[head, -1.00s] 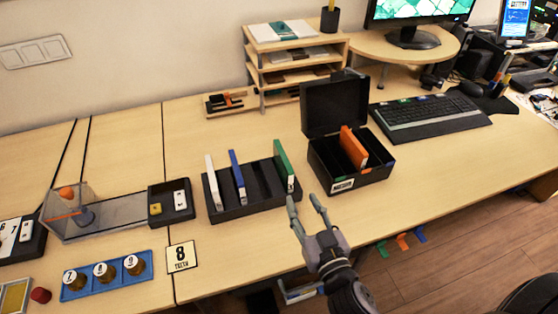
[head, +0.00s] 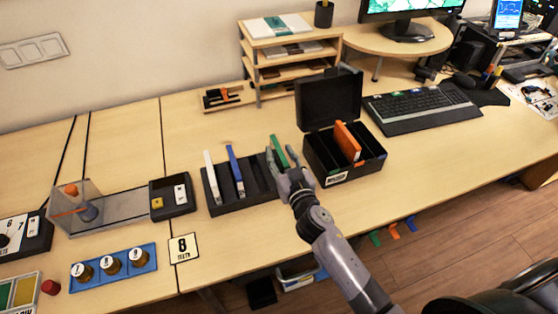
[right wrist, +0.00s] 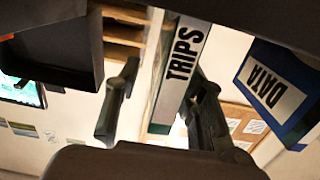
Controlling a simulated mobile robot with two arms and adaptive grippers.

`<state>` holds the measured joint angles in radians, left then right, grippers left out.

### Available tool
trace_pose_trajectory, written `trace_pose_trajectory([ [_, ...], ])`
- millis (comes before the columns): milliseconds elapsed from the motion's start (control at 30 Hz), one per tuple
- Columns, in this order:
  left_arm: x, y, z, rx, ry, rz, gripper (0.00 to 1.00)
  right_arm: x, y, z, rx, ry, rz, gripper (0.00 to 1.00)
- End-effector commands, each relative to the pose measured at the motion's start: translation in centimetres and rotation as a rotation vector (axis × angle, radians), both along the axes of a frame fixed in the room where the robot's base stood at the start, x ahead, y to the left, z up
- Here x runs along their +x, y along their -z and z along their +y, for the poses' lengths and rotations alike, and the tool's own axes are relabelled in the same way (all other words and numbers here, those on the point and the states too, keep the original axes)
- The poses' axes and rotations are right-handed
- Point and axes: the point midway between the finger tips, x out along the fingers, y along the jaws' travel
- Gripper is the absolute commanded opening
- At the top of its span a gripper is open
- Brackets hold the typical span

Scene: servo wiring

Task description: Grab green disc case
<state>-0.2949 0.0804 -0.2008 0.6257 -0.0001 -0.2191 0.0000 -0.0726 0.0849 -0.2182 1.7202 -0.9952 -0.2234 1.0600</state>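The green disc case (head: 279,149) stands upright at the right end of the black rack (head: 222,206). My right gripper (head: 281,158) is at this case with one finger on each side of it. In the right wrist view the case shows a white label reading "TRIPS" (right wrist: 185,55) between the two open fingers (right wrist: 160,95), with a visible gap on the left finger's side. The gripper hides the lower part of the case in the head view. My left gripper is not in view.
A white case (head: 212,178) and a blue case (head: 235,170), labelled "DATA" in the right wrist view (right wrist: 275,88), stand in the same rack. Right of the gripper is an open black box (head: 352,172) with an orange case (head: 347,141).

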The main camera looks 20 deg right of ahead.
Motion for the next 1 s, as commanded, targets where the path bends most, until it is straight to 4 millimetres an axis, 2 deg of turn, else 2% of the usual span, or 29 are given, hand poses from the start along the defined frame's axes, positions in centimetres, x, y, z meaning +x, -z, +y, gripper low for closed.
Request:
trace_pose_trajectory([
  [133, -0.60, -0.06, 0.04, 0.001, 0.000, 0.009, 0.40, 1.22, 0.10, 0.11, 0.000, -0.001, 0.000, 0.37],
  [367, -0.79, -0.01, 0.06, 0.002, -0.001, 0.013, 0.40, 1.29, 0.16, 0.12, 0.001, -0.001, 0.001, 0.37],
  [900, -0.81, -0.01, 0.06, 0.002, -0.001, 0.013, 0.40, 1.26, 0.15, 0.12, 0.001, -0.001, 0.001, 0.01],
  [1000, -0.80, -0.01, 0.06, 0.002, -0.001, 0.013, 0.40, 1.26, 0.14, 0.12, 0.001, -0.001, 0.001, 0.00],
])
